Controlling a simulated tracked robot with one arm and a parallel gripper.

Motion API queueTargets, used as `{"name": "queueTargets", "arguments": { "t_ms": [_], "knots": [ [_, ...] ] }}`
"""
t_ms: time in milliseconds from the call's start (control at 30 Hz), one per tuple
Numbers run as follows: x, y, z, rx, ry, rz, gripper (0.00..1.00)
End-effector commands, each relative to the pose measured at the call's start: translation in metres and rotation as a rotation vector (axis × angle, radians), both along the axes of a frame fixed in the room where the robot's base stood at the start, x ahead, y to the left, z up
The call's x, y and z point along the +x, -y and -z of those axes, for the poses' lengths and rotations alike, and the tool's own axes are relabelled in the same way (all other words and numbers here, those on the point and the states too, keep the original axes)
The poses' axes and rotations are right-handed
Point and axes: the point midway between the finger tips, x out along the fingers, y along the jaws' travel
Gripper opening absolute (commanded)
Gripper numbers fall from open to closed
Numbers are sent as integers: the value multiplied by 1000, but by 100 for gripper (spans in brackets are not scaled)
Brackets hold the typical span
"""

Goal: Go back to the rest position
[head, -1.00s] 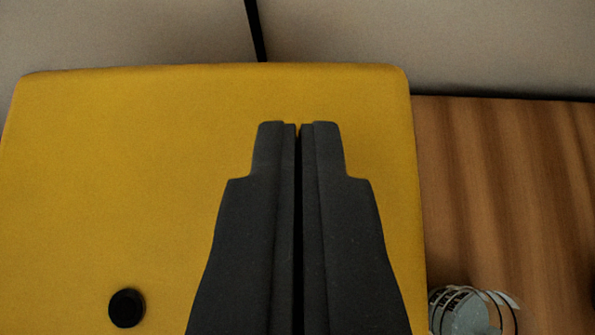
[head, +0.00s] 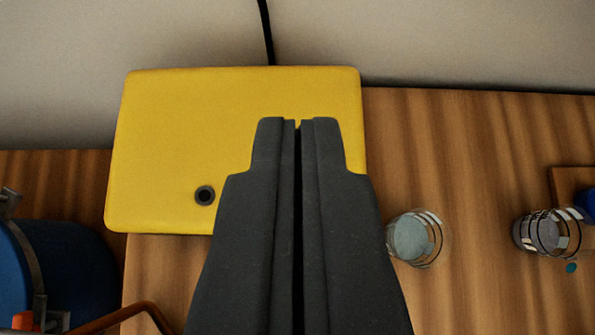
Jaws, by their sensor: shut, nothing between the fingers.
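My gripper (head: 298,124) is dark grey and points up the picture from the bottom centre. Its two fingers lie side by side with only a thin dark line between them, shut and empty. The gripper hides the block's lower right part. I cannot tell how far the tips are from the block.
A wooden surface (head: 470,140) spreads to the right. Two clear cups (head: 409,238) (head: 545,233) stand there, the second beside a blue object (head: 585,203) at the right edge. A blue drum-like container (head: 70,262) is at lower left. A pale wall (head: 430,40) closes the back.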

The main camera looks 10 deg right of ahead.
Motion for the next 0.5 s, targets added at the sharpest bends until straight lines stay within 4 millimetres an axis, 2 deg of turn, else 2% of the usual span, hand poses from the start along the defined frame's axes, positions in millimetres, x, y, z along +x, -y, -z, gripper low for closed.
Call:
{"name": "queueTargets", "arguments": {
  "t_ms": [267,367,500],
  "knots": [
    [0,-1,-4,-1,5,-2,0],
    [-1,-9,-23,-4,29,-13,0],
    [-11,-31,-80,-14,90,-47,0]
  ]
}}
